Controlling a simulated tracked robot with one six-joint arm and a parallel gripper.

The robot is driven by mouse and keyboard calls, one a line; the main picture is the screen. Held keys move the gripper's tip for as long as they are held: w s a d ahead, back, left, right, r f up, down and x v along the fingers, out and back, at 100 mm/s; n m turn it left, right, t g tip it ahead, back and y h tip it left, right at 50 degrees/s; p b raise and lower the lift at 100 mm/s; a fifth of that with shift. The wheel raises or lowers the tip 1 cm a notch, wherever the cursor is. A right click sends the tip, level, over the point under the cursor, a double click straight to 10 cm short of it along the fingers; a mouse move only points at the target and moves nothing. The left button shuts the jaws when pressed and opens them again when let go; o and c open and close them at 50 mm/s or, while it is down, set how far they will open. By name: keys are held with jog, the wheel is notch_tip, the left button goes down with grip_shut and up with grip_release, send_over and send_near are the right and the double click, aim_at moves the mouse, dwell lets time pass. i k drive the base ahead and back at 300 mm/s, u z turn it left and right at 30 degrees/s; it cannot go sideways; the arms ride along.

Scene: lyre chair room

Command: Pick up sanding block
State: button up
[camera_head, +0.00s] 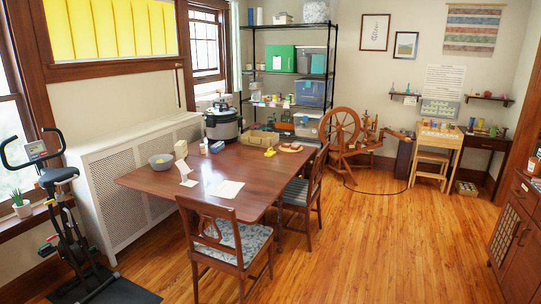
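I cannot pick out the sanding block for certain; many items here are too small to tell. On the dining table (160,180) lie a small yellow object (270,152) and a tray of small brown items (291,147). Small coloured items stand on a light wooden bench (452,145) at the back right. More small items lie on the wall shelves (404,95) and on a dark side table (486,142). My gripper is not in view.
Two chairs (236,263) stand at the table's near and right sides. A spinning wheel (340,127) stands behind on the right, a loaded shelf rack (284,60) at the back, an exercise bike (72,225) at left, a cabinet (518,225) at right. The wooden floor (390,245) between is clear.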

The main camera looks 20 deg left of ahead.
aim_at(269, 154)
jog(key=z, duration=0.1)
jog(key=i, duration=4.15)
